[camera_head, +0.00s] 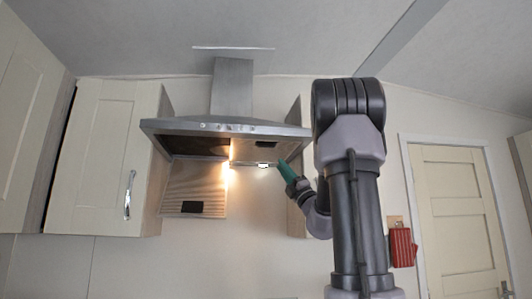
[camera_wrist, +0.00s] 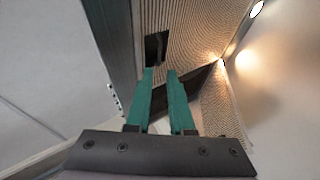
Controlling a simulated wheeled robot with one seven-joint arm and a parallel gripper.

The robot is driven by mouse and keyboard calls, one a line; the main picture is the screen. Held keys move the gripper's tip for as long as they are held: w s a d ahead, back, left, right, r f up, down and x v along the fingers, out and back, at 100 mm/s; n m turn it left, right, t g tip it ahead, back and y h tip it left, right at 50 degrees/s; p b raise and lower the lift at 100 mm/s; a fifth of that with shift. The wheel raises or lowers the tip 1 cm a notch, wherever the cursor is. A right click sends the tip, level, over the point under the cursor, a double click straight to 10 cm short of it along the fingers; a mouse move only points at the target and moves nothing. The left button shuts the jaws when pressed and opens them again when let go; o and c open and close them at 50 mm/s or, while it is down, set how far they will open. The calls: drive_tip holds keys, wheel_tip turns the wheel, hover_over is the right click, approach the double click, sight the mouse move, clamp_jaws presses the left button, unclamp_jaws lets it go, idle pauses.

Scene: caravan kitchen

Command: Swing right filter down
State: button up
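The range hood (camera_head: 225,127) hangs on the wall. Its right filter (camera_head: 250,150) lies up in the hood's underside, with a dark handle slot (camera_head: 267,144). In the wrist view the right filter (camera_wrist: 195,25) is a ribbed panel, and its dark slot (camera_wrist: 154,48) is just beyond my fingertips. My gripper (camera_head: 279,163) is under the hood's right part, pointing up at the filter. Its two green fingers (camera_wrist: 160,71) are parted, with nothing visible between them. The left fingertip overlaps the slot's lower edge in the picture; I cannot tell whether it touches.
The left filter (camera_head: 178,183) hangs down, its dark slot (camera_head: 191,207) low. It also shows in the wrist view (camera_wrist: 218,108), beside a dark opening (camera_wrist: 188,90). A cupboard (camera_head: 98,160) stands left of the hood. Lamps light the wall behind. A door (camera_head: 459,210) is far right.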

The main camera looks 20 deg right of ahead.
drive_tip(key=x, duration=1)
drive_tip(key=shift+w+a+r, duration=0.15)
drive_tip(key=shift+r, duration=0.05)
clamp_jaws()
idle(1.1)
